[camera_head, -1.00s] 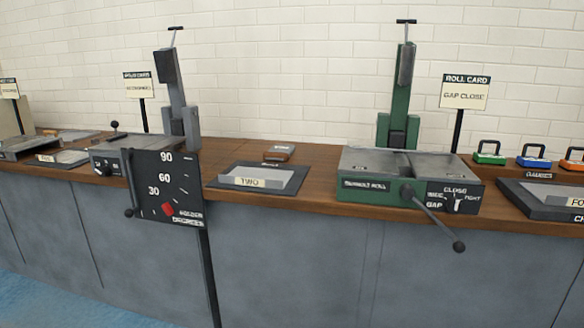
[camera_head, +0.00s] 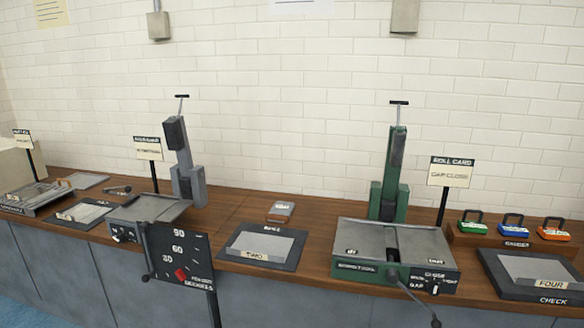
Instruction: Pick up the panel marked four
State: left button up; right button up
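The panel marked FOUR (camera_head: 532,268) is a light grey flat sheet with a cream label at its front edge. It lies on a dark tray (camera_head: 495,283) marked CHECK, at the right end of the visible counter. Neither of my grippers shows in the head view, so I cannot see their state.
A green machine (camera_head: 362,265) with a front lever stands left of the tray. Green, blue and orange gauges (camera_head: 513,223) sit behind the tray. Panel TWO (camera_head: 262,243) lies on another dark mat, right of a grey machine with an angle dial (camera_head: 180,258). A ROLL CARD sign (camera_head: 451,172) stands behind.

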aim_at(530, 272)
jog(key=z, duration=1.6)
